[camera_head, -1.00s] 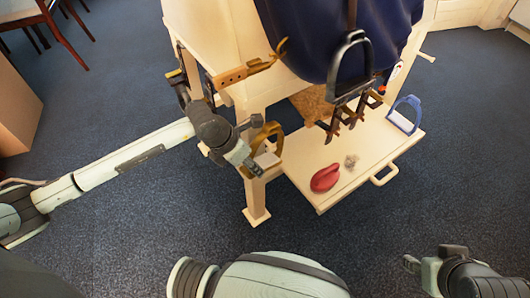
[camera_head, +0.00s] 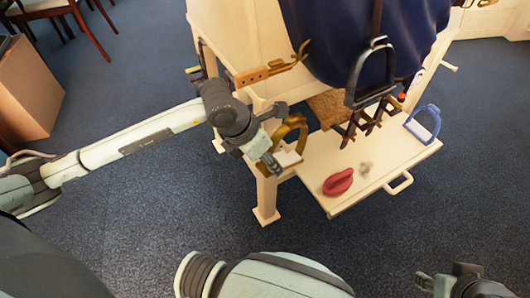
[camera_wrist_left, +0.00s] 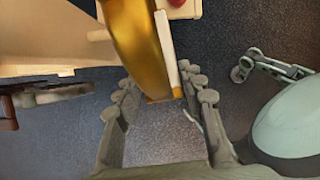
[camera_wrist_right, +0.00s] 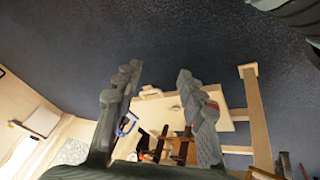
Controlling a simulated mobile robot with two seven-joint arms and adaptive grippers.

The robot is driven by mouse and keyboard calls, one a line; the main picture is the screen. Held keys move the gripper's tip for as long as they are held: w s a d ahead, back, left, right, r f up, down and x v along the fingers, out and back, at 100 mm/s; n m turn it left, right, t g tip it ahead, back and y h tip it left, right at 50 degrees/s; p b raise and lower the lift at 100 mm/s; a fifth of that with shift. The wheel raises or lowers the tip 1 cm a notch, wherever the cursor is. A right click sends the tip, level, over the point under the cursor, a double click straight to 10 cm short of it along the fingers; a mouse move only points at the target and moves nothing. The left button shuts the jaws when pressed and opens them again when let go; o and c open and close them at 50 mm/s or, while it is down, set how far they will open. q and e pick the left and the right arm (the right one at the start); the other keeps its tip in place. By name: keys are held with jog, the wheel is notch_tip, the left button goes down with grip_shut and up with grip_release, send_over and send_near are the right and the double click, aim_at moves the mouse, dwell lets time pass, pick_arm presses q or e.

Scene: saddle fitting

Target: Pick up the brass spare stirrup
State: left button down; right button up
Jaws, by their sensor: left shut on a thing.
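The brass stirrup (camera_head: 291,127) stands at the corner of the wooden stand, with a white tread at its base. In the left wrist view the brass stirrup (camera_wrist_left: 135,40) comes down between the fingers of my left gripper (camera_wrist_left: 158,92). My left gripper (camera_head: 270,163) is shut on it at its near side in the head view; the exact contact is partly hidden. My right gripper (camera_head: 448,285) is low at the right edge of the head view, away from the stand. In the right wrist view my right gripper (camera_wrist_right: 158,85) is open and empty.
A cream shelf (camera_head: 345,208) with a handle holds a red object (camera_head: 338,182) and a blue stirrup (camera_head: 424,122). A black stirrup (camera_head: 350,95) hangs before the dark blue saddle cover (camera_head: 330,40). A tan strap (camera_head: 252,75) projects above the brass stirrup. The carpet is clear in front.

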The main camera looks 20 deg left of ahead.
pick_arm(q)
jog(key=s+d, duration=0.9)
jog(key=s, duration=0.4)
jog(key=shift+s+b, duration=0.15)
jog(key=shift+b, duration=0.3)
pick_arm(e)
jog(key=w+a+r+t+y, duration=0.1)
jog(key=w+a+r+t, duration=0.1)
jog(key=w+a+t, duration=0.1)
jog(key=shift+w+a+n, duration=0.4)
jog(key=shift+w+a, duration=0.15)
jog(key=shift+w, duration=0.55)
jog(key=shift+f, duration=0.1)
